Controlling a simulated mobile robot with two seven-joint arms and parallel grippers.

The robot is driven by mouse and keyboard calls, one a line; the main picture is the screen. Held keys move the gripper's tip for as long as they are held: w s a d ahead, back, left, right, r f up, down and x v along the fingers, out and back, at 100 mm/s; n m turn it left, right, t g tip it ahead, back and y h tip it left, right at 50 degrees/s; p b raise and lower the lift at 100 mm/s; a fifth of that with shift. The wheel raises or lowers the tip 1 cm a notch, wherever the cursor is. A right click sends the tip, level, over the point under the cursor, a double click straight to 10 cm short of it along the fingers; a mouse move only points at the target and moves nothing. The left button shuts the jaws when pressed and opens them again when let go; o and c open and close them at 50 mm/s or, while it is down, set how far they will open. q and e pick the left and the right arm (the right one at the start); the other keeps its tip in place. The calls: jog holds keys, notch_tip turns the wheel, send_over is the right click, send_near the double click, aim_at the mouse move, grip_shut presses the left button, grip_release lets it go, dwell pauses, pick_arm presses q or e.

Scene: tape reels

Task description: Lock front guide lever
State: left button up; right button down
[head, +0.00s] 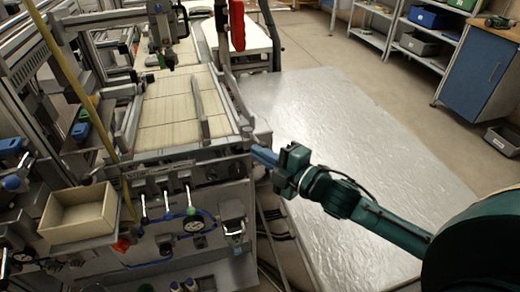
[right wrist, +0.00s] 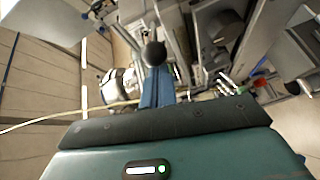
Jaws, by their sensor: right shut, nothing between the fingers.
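My right gripper (head: 257,152) reaches in from the right on its dark green arm. Its blue fingers are shut and empty at the machine's front right corner. In the right wrist view, the closed fingers (right wrist: 156,88) point at a dark round knob (right wrist: 153,54) just beyond their tips. The knob looks like a lever's end; I cannot tell whether the fingers touch it, or whether the lever is locked. In the head view, a grey lever-like fitting (head: 248,134) sits at that corner, close to the fingertips. My left gripper is not in view.
The machine's front panel has several small upright levers (head: 167,199), gauges and blue hoses. A beige open box (head: 78,214) stands at the left. A silvery sheet (head: 345,140) covers the floor on the right. Shelves and a blue cabinet (head: 475,72) stand farther back.

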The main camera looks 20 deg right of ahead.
jog(key=d+n+g+y, duration=0.1)
jog(key=y, duration=0.1)
jog(key=d+n+g+y, duration=0.1)
jog(key=d+y, duration=0.1)
jog(key=shift+w+d+n+g, duration=0.2)
jog(key=shift+d+n+g, duration=0.1)
jog(key=shift+n, duration=0.1)
jog(key=shift+w+d, duration=0.15)
jog(key=shift+d, duration=0.05)
dwell(0.7)
